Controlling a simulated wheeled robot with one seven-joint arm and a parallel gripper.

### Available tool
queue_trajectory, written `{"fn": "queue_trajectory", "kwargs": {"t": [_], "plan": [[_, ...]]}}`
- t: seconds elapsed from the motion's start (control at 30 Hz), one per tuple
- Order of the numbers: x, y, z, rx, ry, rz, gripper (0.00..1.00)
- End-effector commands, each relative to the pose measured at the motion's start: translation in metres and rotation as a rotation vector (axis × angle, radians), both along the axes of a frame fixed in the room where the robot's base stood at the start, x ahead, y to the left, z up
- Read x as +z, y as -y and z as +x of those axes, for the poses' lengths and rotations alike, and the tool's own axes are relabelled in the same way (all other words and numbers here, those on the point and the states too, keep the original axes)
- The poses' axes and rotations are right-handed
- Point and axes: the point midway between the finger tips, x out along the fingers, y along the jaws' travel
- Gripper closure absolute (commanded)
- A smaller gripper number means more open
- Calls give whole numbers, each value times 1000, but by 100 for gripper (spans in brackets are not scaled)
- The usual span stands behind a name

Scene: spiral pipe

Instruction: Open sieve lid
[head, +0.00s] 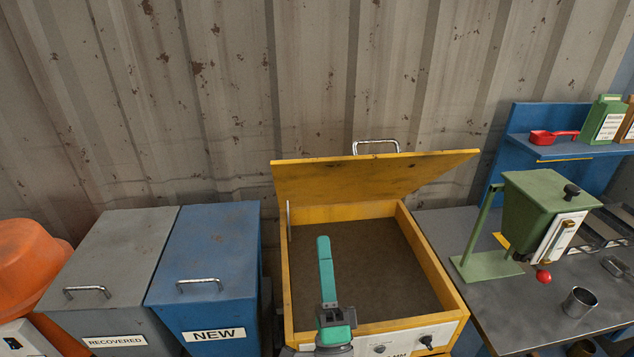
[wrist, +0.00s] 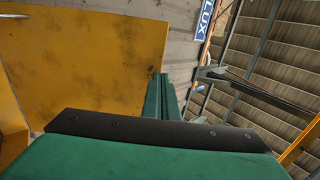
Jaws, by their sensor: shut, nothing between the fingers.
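The yellow sieve lid (head: 370,178) stands raised, tilted up and back from the sieve box, with a metal handle (head: 376,142) at its upper edge. The yellow sieve box (head: 436,270) below it shows a brown mesh or floor inside. My gripper (head: 324,245) is over the open box, its green fingers pointing toward the lid, shut and empty. In the wrist view my green fingers (wrist: 160,95) are together, with the underside of the yellow lid (wrist: 90,55) beyond them to the left. I cannot tell from the wrist view how far the fingertips are from the lid.
A blue bin marked NEW (head: 205,265) and a grey bin marked RECOVERED (head: 115,265) stand left of the sieve. A workbench (head: 500,300) on the right holds a green hopper (head: 535,215) and a metal cup (head: 579,302). A corrugated wall (head: 320,80) stands behind.

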Motion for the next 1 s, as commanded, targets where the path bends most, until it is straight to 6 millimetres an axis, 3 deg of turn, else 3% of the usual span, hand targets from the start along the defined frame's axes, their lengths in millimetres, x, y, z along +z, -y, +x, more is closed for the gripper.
{"fn": "queue_trajectory", "kwargs": {"t": [1.0], "plan": [[51, -1, 51, 6, 11, 3, 100]]}}
